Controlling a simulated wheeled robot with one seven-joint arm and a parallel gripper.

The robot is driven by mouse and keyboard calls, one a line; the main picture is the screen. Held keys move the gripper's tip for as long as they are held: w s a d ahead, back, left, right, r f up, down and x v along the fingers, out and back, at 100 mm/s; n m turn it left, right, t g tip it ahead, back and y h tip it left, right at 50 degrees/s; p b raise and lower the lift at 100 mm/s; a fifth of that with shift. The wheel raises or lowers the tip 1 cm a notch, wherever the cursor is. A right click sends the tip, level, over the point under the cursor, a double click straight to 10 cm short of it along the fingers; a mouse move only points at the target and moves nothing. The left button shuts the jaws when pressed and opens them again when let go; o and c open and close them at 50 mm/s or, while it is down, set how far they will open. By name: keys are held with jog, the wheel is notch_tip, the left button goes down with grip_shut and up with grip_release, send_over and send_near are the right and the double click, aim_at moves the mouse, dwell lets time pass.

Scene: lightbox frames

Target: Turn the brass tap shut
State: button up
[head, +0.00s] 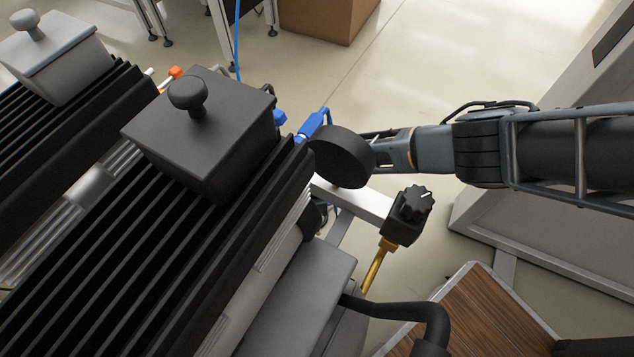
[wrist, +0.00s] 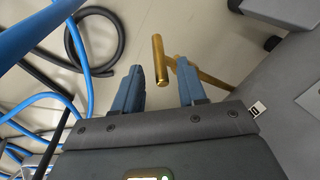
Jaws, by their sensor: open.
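The brass tap (wrist: 159,60) shows in the wrist view as a short crossbar, with its stem running right and down behind my right fingertip toward a grey surface. My gripper (wrist: 159,70) has two blue fingers spread apart. The crossbar appears in the gap between the fingertips, with space visible on its left side. I cannot tell whether it lies between the fingers in depth or just beyond them. Nothing is seen clamped. In the head view my arm reaches in from the right; its fingers cannot be made out there, and the tap's crossbar is not clearly seen.
In the head view a black knob (head: 408,215) on a brass pipe (head: 375,268) stands below my arm. A black finned machine with a lidded box (head: 200,135) fills the left. Blue hoses (wrist: 38,32) and a black hose (wrist: 120,40) lie left of my gripper.

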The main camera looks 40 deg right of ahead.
jog(key=w+d+r+b, duration=0.1)
jog(key=w+d+r, duration=0.1)
jog(key=w+d, duration=0.7)
jog(key=shift+r+b, duration=0.15)
jog(key=shift+b, duration=0.15)
dwell(0.4)
